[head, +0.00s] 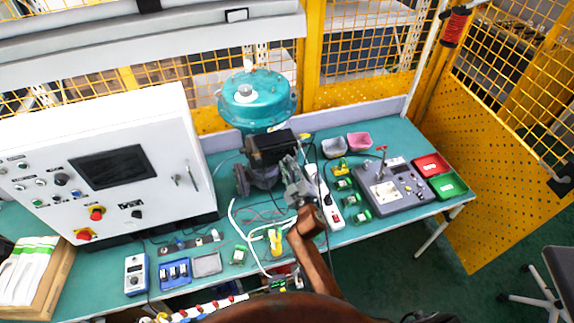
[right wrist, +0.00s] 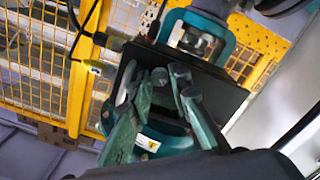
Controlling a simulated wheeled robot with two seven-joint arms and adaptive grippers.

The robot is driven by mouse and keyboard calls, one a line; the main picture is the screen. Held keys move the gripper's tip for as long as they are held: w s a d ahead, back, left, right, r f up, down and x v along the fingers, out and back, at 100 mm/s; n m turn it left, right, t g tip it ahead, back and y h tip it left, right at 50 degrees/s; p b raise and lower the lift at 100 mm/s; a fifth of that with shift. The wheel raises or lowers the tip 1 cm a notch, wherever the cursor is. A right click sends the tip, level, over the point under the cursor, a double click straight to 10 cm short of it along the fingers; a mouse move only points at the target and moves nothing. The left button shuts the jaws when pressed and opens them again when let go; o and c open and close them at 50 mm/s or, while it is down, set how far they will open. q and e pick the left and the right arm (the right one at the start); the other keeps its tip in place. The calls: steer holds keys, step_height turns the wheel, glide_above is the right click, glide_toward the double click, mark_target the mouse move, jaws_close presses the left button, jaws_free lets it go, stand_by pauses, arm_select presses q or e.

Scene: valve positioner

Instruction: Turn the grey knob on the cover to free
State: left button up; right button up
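The valve positioner (head: 270,148) is a black box mounted below the teal round actuator (head: 255,100) at the back of the bench. Its dark cover (right wrist: 215,93) fills the middle of the right wrist view. My right gripper (head: 292,172) is at the front right of the box, and its fingers (right wrist: 172,84) point at the cover. The fingers stand apart with a dark gap between them. I cannot make out the grey knob; the fingers may hide it. I cannot tell whether they touch the cover. My left gripper is not in view.
A white control cabinet (head: 105,165) stands left of the positioner. Right of my arm are a white power strip (head: 326,200), a grey device with a lever (head: 385,188), and red (head: 431,165) and green (head: 447,186) bins. Cables lie on the bench front. Yellow mesh fencing (head: 360,40) closes the back.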

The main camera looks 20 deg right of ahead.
steer(key=o, duration=0.3)
steer(key=s, duration=0.8)
steer(key=shift+d, duration=0.1)
stand_by(0.5)
